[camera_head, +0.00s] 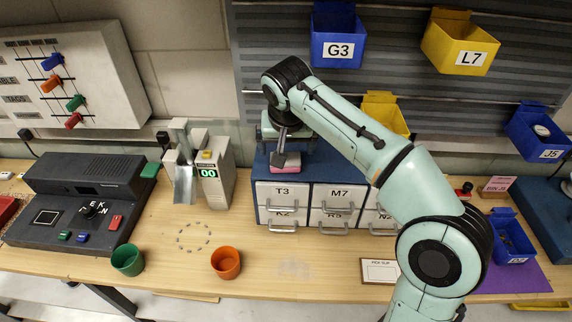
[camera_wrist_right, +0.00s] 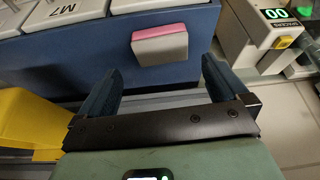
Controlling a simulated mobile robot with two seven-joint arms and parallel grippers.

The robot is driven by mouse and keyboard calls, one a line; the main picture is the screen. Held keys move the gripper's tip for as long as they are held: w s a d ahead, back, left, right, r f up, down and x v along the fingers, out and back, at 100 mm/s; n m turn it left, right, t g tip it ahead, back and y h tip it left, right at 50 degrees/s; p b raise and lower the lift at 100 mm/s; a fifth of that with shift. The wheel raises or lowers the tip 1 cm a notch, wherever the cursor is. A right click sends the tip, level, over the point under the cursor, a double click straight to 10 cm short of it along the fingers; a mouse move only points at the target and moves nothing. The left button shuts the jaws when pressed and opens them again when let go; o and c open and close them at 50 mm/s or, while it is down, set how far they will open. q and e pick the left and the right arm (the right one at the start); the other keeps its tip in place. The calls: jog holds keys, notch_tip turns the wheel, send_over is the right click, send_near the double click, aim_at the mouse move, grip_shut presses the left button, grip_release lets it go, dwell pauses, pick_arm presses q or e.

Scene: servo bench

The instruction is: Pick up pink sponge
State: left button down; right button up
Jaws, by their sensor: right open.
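The pink sponge (camera_head: 286,161) sits on top of the blue drawer cabinet, near its left part. In the right wrist view the sponge (camera_wrist_right: 160,45) shows a pink strip and a grey face, just beyond the fingertips and roughly centred between them. My right gripper (camera_head: 282,143) is above the sponge in the head view. In the right wrist view the gripper (camera_wrist_right: 160,68) is open, its two dark fingers spread wide with nothing between them. My left gripper is in neither view.
The drawer cabinet (camera_head: 262,187) has white drawers such as T3 and M7. A grey machine with a green display (camera_head: 219,172) stands to its left. A yellow bin (camera_head: 386,113) is behind my right arm. Orange (camera_head: 226,263) and green (camera_head: 128,260) cups stand in front.

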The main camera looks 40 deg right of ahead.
jog(key=shift+w+d+f, duration=0.1)
jog(key=shift+w+f, duration=0.15)
jog(key=shift+f, duration=0.35)
jog(key=x, duration=0.3)
jog(key=shift+s+f+b, duration=0.1)
jog(key=shift+f+b, duration=0.25)
jog(key=shift+f, duration=0.05)
jog(key=shift+w+f, duration=0.25)
jog(key=shift+f, duration=0.2)
jog(key=c, duration=0.9)
